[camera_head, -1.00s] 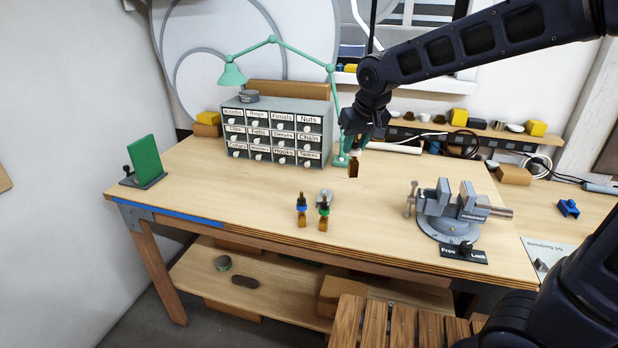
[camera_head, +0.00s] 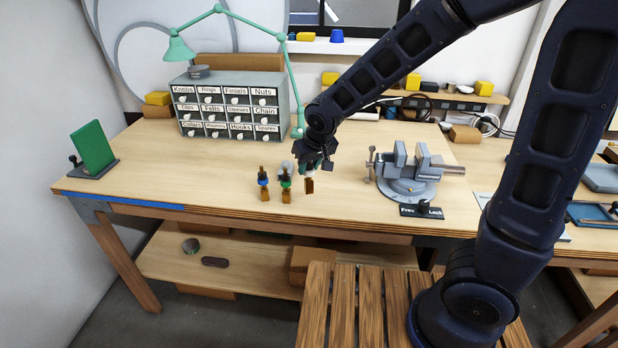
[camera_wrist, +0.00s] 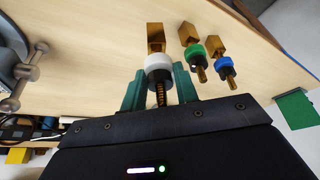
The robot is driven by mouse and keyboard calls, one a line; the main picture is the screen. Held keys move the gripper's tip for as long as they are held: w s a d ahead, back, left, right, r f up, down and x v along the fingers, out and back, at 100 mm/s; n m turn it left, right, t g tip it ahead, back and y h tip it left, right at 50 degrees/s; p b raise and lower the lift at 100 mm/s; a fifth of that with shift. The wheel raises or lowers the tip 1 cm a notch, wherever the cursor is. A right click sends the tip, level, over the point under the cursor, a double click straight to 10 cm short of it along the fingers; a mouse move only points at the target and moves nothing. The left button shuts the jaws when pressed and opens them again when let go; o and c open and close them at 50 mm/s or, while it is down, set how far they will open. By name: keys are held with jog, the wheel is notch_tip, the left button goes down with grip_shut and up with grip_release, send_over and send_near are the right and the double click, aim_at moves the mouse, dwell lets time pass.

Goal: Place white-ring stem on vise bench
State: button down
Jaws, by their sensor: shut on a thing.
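The white-ring stem (camera_wrist: 158,66), a brass piece with a white collar and threaded end, is between the two green fingers of my gripper (camera_wrist: 160,90) in the wrist view. In the head view my gripper (camera_head: 312,168) is shut on this stem (camera_head: 309,185), low over or at the bench top, just right of two other stems. I cannot tell whether its base touches the wood. The green-ring stem (camera_head: 286,184) and blue-ring stem (camera_head: 263,182) stand upright on the vise bench (camera_head: 225,180). They also show in the wrist view, green (camera_wrist: 193,49) and blue (camera_wrist: 223,66).
The grey vise (camera_head: 408,172) stands to the right with a Free/Lock plate (camera_head: 421,211) in front. A labelled drawer cabinet (camera_head: 229,105) and green lamp (camera_head: 178,48) are at the back left. A green panel (camera_head: 92,147) stands at the left end. The bench's left middle is clear.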

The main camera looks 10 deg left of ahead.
aim_at(311, 172)
jog(key=shift+f, duration=2.15)
jog(key=shift+f, duration=0.1)
jog(key=c, duration=1.1)
grip_release()
jog(key=v, duration=1.2)
jog(key=shift+w, duration=0.1)
